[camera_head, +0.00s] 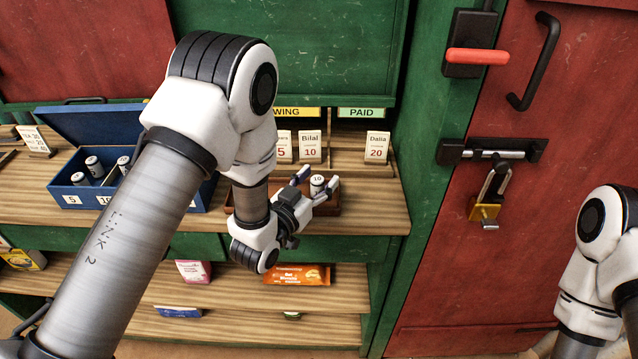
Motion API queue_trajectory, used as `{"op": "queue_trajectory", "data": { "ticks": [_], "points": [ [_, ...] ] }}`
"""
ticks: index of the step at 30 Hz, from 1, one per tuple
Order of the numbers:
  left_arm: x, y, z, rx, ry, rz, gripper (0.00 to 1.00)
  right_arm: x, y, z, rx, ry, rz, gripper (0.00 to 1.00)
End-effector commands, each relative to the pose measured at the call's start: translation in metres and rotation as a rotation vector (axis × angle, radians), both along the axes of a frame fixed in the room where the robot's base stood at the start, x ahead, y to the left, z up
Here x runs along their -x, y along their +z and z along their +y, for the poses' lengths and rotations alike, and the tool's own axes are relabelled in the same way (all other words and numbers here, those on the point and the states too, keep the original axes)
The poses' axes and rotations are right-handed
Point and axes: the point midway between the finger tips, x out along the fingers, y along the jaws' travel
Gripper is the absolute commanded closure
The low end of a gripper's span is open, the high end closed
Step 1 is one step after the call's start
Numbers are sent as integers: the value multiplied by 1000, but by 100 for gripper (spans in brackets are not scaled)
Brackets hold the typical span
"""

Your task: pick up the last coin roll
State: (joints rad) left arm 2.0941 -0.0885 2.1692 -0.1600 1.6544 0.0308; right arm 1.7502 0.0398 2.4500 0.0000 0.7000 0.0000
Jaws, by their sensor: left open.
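A white coin roll with a dark "10" on its end (317,183) stands at the brown wooden tray (327,210) on the counter. My left gripper (318,186) is open, with its fingers reaching to either side of this roll; I cannot tell whether they touch it. Part of the tray is hidden behind my left arm. Several more rolls (94,166) stand in the open blue cash box (135,123) at the left, partly hidden by my arm. My right arm shows at the right edge, but its gripper is out of view.
A red door with a padlock (486,207) is at the right. Packets lie on lower shelves.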

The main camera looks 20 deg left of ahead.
Motion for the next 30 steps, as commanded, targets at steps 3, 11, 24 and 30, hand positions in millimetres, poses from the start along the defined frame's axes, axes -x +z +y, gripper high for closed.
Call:
{"op": "queue_trajectory", "data": {
  "ticks": [3, 11, 24, 30],
  "points": [
    [-4, 0, -1, 1, 0, 0, 40, 0, 1, 0, 0, 0, 0, 60],
    [-4, -1, -1, 1, 0, 1, 86, 0, 0, 0, 0, 0, 0, 60],
    [-5, 2, -1, 1, 1, 1, 100, 0, 2, 0, 0, 0, 0, 60],
    [-13, 19, 0, 1, 1, -2, 100, 0, 14, 0, 0, 0, 0, 60]
  ]
}}
